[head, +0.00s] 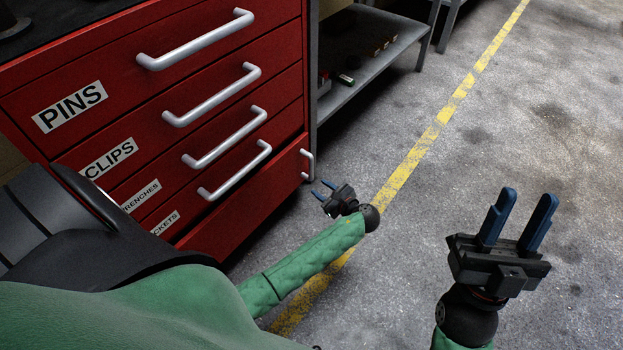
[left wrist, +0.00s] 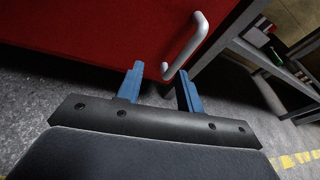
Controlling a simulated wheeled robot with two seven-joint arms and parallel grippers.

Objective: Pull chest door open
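The red chest (head: 215,232) stands at the left with labelled drawers above its lower door. The door's small silver upright handle (head: 307,163) is near the chest's right edge. My left gripper (head: 322,189) is open and empty, just to the right of and below that handle in the head view. In the left wrist view, the red door front (left wrist: 85,35) fills the upper left. The handle (left wrist: 190,45) slants there, its lower end seen between the tips of the open left gripper (left wrist: 160,70); contact cannot be told. My right gripper (head: 528,197) is open and empty over the floor.
Several long silver drawer handles (head: 195,42) stick out above the door. A grey metal shelf (head: 375,50) with small items stands right beside the chest. The concrete floor (head: 540,110) with a yellow line (head: 430,135) is clear to the right.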

